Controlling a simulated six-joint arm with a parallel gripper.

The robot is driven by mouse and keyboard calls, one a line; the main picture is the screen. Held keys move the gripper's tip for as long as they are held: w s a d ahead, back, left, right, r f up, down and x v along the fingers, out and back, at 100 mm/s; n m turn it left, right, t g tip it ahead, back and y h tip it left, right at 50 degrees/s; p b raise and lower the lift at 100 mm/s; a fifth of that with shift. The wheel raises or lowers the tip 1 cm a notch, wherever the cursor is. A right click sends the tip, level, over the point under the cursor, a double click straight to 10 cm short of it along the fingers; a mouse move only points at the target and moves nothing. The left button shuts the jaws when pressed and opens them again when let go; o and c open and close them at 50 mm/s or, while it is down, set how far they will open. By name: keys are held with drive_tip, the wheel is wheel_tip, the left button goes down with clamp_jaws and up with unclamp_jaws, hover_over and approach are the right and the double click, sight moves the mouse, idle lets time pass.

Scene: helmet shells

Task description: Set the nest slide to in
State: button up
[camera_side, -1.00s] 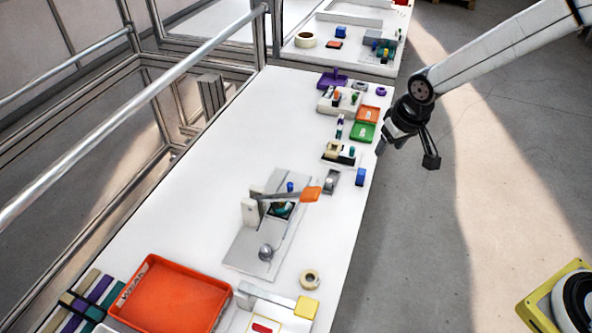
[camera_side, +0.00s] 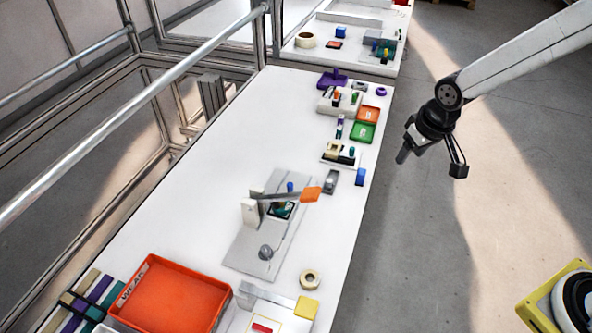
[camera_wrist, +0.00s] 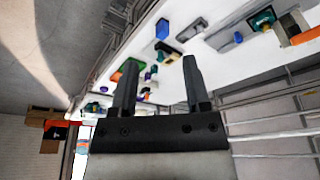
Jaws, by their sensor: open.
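A grey fixture plate (camera_side: 243,254) lies on the white bench. It carries a dark square nest (camera_side: 272,211) with a teal piece in it, partly hidden under a lever with an orange handle (camera_side: 311,194). A round grey knob (camera_side: 266,252) stands on the nearer part of the plate. I cannot tell for sure which part is the nest slide or how it is set. In the wrist view, the orange handle (camera_wrist: 306,36) and teal piece (camera_wrist: 262,18) show at the upper right. My gripper (camera_side: 431,164) is open and empty, off the bench's right side, apart from the fixture; its fingers also show in the wrist view (camera_wrist: 160,63).
A blue block (camera_side: 360,176) and a small grey block (camera_side: 331,179) sit near the bench's right edge. Green (camera_side: 363,132) and orange (camera_side: 368,114) trays lie farther back. A large orange tray (camera_side: 172,297) and a tape roll (camera_side: 310,279) lie nearer. The bench left of the fixture is clear.

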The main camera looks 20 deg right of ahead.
drive_tip(key=w+a+f+n+y, duration=0.2)
drive_tip(key=w+a+f+n, duration=0.35)
drive_tip(key=w+a, duration=0.35)
drive_tip(key=n+g+y, duration=0.1)
drive_tip(key=n+y, duration=0.1)
drive_tip(key=n, duration=0.5)
approach(291, 184)
wheel_tip(291, 184, down, 2)
drive_tip(key=shift+w+a, duration=0.2)
drive_tip(key=shift+a, duration=0.2)
drive_tip(key=shift+f, duration=0.2)
drive_tip(key=shift+x, duration=3.75)
clamp_jaws()
